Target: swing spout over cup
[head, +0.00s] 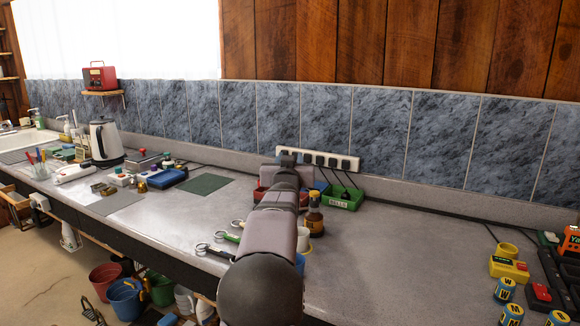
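My arm reaches from the bottom middle over the worktop, toward the power strip at the back. The dark far end of my gripper (287,160) is small and mostly hidden behind my own arm links, so its fingers do not show. No spout is clearly visible; a pale fitting (6,125) at the sink on the far left may be a tap. Which cup is meant is unclear. A clear cup (40,171) holding pens stands at the left, and a small whitish round object (303,242) sits just right of my arm, partly hidden.
A brown bottle (314,218) and green bin (344,197) stand close right of my arm. Ring-ended tools (214,251) lie to its left. A kettle (105,142) stands further left. Yellow items (509,268) and batteries crowd the right end. The worktop (400,265) between is clear.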

